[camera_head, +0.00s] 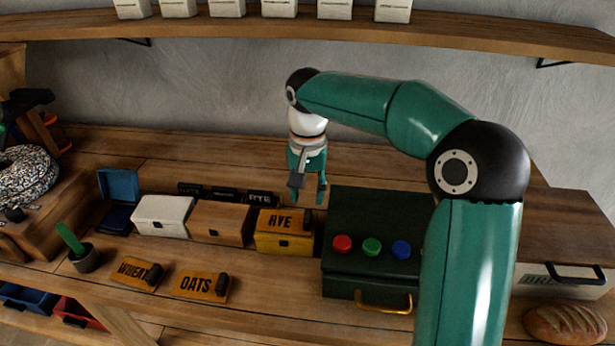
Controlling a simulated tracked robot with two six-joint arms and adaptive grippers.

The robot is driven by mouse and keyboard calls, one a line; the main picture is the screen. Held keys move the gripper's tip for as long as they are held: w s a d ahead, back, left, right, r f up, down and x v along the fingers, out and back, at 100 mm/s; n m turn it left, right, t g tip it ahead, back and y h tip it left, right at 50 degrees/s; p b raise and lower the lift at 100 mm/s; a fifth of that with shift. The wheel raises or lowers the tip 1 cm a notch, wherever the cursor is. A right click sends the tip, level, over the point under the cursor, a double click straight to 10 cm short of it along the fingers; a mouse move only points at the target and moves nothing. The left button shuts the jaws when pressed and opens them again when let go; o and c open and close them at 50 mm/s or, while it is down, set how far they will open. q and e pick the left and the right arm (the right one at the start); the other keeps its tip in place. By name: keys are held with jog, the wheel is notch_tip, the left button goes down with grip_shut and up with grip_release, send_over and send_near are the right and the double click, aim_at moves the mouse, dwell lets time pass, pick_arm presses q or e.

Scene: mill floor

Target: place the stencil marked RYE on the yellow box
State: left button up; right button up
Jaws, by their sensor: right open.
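The yellow box (284,245) stands at the right end of a row of small boxes, left of the dark green case. The orange stencil marked RYE (281,222) lies on top of the yellow box, its letters readable. My right gripper (308,193) is open and empty, pointing down above and slightly behind the right end of the yellow box, apart from the stencil. The stencils marked WHEAT (132,271) and OATS (196,285) lie on the bench in front. My left gripper is not in view.
A white box (162,216), a brown box (219,222) and an open blue box (118,216) stand left of the yellow box. The green case (375,209) with coloured buttons is close on the right. Dark name plates (262,198) stand behind.

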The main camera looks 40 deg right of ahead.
notch_tip(320, 180, up, 4)
jog(key=shift+f, duration=0.1)
jog(key=shift+s, duration=0.1)
dwell(0.5)
